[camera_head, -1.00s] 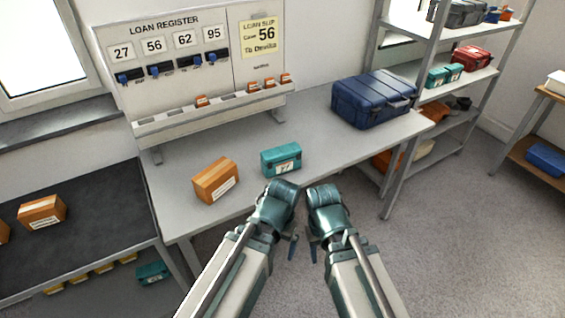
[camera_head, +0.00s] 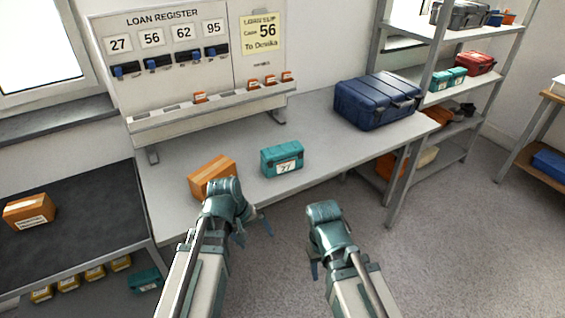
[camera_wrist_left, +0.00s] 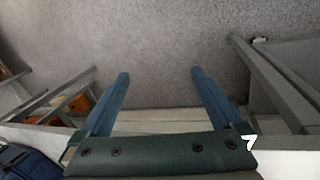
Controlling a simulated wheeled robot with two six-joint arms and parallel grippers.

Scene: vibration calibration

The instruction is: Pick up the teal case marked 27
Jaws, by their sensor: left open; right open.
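The teal case marked 27 (camera_head: 282,160) sits upright on the grey bench (camera_head: 325,135) near its front edge, its white label facing me. My left gripper (camera_head: 252,228) is open and empty, below and left of the case in the head view, apart from it. A small white mark there (camera_wrist_left: 250,142) may be part of a label; I cannot tell. My right gripper (camera_head: 315,268) is open, off the bench's front edge, its fingers partly hidden.
An orange-brown box (camera_head: 210,173) sits left of the teal case, partly behind my left arm. A large blue case (camera_head: 377,100) stands at the bench's right end. The loan register board (camera_head: 170,60) stands at the back. Other teal cases (camera_head: 440,80) are on the right shelf.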

